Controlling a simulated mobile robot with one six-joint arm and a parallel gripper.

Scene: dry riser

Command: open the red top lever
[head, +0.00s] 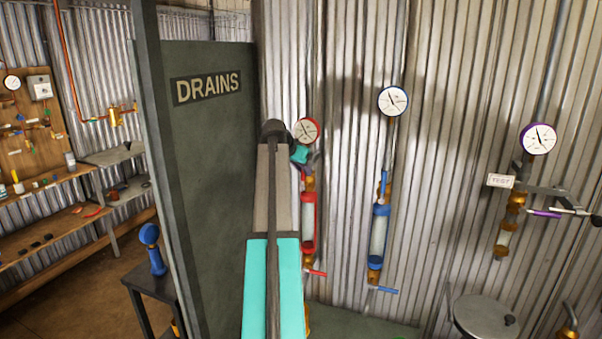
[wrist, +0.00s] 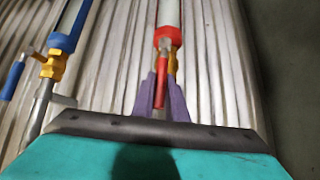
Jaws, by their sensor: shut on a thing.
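The red top lever (wrist: 161,82) stands between the two purple fingers of my gripper (wrist: 162,100) in the wrist view. The fingers are shut on it, and its end reaches down between them. It joins a brass valve beside a red collar (wrist: 167,37) on a clear tube. In the head view my arm and wrist cover most of this top valve. The red-framed sight tube (head: 308,225) shows just below my wrist, under a red-rimmed gauge (head: 306,131). A lower red lever (head: 314,272) sticks out to the right at its bottom.
A blue sight tube (head: 379,235) with a blue-rimmed gauge (head: 393,100) stands to the right. Its blue lever (wrist: 13,80) shows at left in the wrist view. A dark DRAINS panel (head: 215,190) stands close left of my arm. Corrugated wall (head: 450,150) lies behind.

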